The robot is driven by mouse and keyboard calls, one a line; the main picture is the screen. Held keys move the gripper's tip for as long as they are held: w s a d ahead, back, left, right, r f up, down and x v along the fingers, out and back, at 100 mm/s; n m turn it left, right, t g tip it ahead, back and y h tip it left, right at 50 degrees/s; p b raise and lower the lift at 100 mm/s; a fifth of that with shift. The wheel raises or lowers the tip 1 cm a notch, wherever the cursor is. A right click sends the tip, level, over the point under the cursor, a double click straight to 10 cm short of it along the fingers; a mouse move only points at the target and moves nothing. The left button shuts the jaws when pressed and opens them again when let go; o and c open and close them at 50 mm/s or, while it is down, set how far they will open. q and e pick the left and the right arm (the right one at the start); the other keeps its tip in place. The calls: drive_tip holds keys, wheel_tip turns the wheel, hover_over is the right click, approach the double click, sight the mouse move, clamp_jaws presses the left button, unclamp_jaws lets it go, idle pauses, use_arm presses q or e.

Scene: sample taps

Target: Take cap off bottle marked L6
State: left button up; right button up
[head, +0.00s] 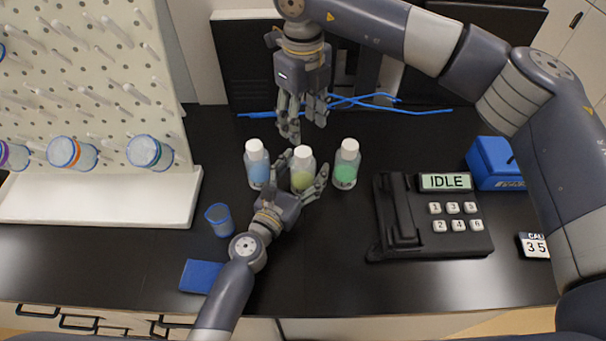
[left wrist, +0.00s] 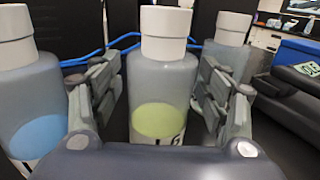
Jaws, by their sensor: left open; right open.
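Three white-capped bottles stand in a row on the black bench: one with blue liquid (head: 257,168), one with yellow-green liquid (head: 303,172) in the middle, and one with green liquid (head: 346,168) at the right. Their labels are too small or cut off to read surely. All caps are on. My left gripper (head: 304,176) is open, its fingers on either side of the middle bottle; in the left wrist view that bottle (left wrist: 160,82) stands between the fingers, with gaps showing. My right gripper (head: 305,128) is open and empty, pointing down behind and above the middle bottle.
A phone-like device (head: 434,215) reading IDLE stands at the right, with a blue box (head: 494,163) behind it. A blue cup (head: 219,219) and blue pad (head: 202,276) are near my left arm. A pegboard (head: 90,95) stands left; blue cables (head: 375,102) lie behind.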

sight(303, 151)
use_arm(q)
drive_tip(key=shift+c, duration=0.4)
clamp_jaws()
use_arm(e)
drive_tip(key=m, duration=1.3)
drive_tip(key=shift+m, duration=0.3)
drive_tip(key=m, duration=1.3)
drive_tip(key=shift+f, duration=4)
